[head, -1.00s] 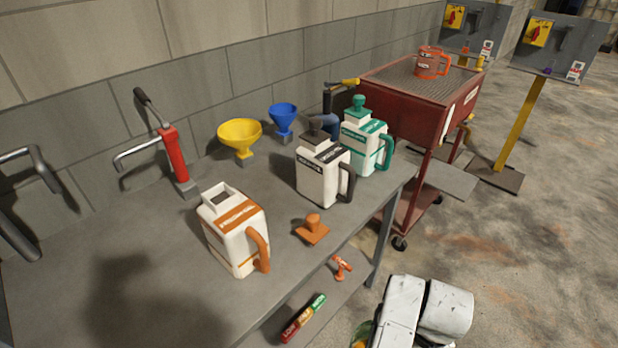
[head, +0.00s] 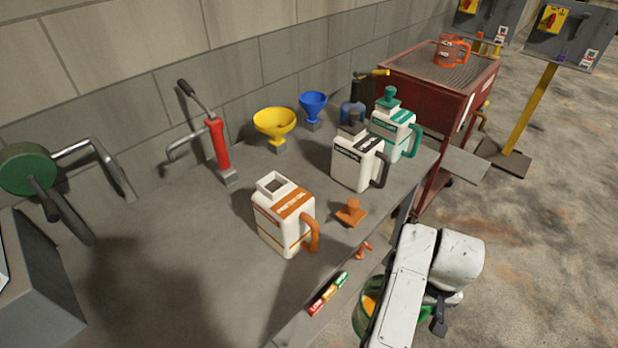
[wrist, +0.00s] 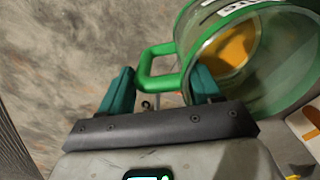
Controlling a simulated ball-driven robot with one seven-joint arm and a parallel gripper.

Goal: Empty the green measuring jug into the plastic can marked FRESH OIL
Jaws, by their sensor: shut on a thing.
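The plastic can (head: 285,218) with the orange band, its lettering apparently FRESH OIL, stands upright on the bench with its square mouth open. Its orange stopper (head: 351,212) lies beside it. The green measuring jug (head: 362,318) is partly hidden behind my arm, off the bench's front edge, with amber liquid inside. In the wrist view, the jug's clear wall and green rim (wrist: 237,12) show at upper right. My gripper (wrist: 162,82) is shut on the jug's green handle, between its teal fingers. The jug is to the right of and below the can in the head view.
A grey-labelled can (head: 357,165) and a teal-labelled can (head: 393,128) stand farther along the bench. Yellow (head: 274,123) and blue (head: 313,106) funnels and a red pump (head: 218,143) are behind. A red cart (head: 432,95) holds an orange jug.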

